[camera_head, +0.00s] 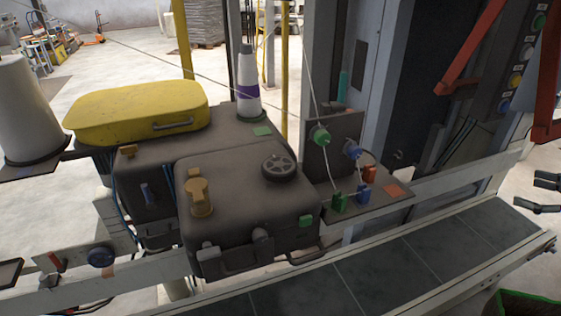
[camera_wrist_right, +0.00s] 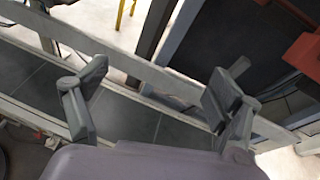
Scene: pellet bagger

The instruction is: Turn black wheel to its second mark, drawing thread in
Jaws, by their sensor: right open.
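The black wheel (camera_head: 279,167) is a small spoked handwheel lying flat on top of the dark sewing-head housing (camera_head: 245,200). Its marks are too small to make out. A pale thread (camera_head: 311,85) runs down to the green tension disc (camera_head: 320,134) and the blue disc (camera_head: 351,150) on an upright plate. My right gripper (camera_head: 545,194) is at the far right edge, well away from the wheel, open and empty. Its spread fingers also show in the right wrist view (camera_wrist_right: 155,103). My left gripper is not in view.
A yellow cover (camera_head: 137,111) and a white thread cone with a purple band (camera_head: 247,80) stand behind the wheel. An orange knob (camera_head: 200,197) rises left of it. A conveyor (camera_head: 400,268) runs along the front. Red bars (camera_head: 472,48) hang at upper right.

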